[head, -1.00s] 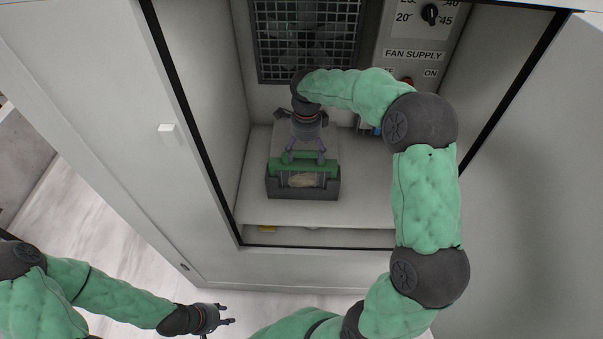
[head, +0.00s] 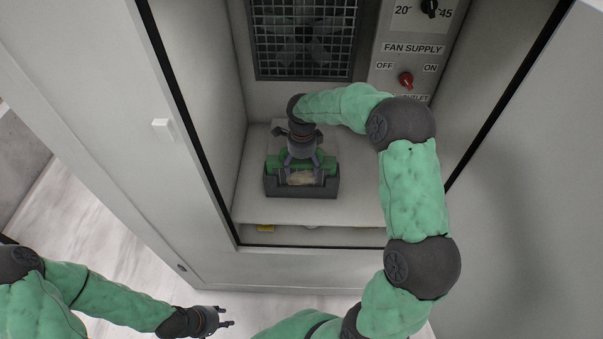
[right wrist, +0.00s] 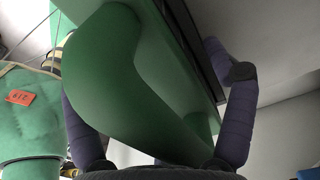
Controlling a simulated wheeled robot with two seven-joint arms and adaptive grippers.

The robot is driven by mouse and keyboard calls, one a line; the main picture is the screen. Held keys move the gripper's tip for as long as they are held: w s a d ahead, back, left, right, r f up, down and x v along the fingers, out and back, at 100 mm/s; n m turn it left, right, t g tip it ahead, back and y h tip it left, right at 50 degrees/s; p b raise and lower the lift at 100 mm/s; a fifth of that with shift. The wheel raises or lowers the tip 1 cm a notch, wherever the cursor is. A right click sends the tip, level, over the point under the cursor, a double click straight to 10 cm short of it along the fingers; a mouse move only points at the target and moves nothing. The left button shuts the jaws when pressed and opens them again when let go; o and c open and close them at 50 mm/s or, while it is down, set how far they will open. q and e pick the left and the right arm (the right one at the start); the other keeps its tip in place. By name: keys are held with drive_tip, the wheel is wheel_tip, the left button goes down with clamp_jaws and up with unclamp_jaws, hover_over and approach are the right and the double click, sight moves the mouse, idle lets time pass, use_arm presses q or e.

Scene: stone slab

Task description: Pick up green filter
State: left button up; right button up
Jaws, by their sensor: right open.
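The green filter (head: 328,165) is a green bar with a pale part below, set in a dark open box (head: 302,193) on the cabinet shelf. My right gripper (head: 302,174) points down over the middle of the filter, its fingers spread. In the right wrist view the filter (right wrist: 120,85) fills the space between the fingers (right wrist: 147,82), which stand open on either side; contact is not clear. My left gripper (head: 225,316) is open and empty at the lower left, outside the cabinet.
The cabinet's side walls and front frame surround the shelf (head: 360,212). A fan grille (head: 305,40) is on the back wall, and a control panel (head: 415,55) with a red knob (head: 405,79) is at the right. Bare shelf lies right of the box.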

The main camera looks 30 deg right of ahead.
drive_tip(key=c, duration=1.4)
clamp_jaws()
drive_tip(key=shift+r, duration=0.15)
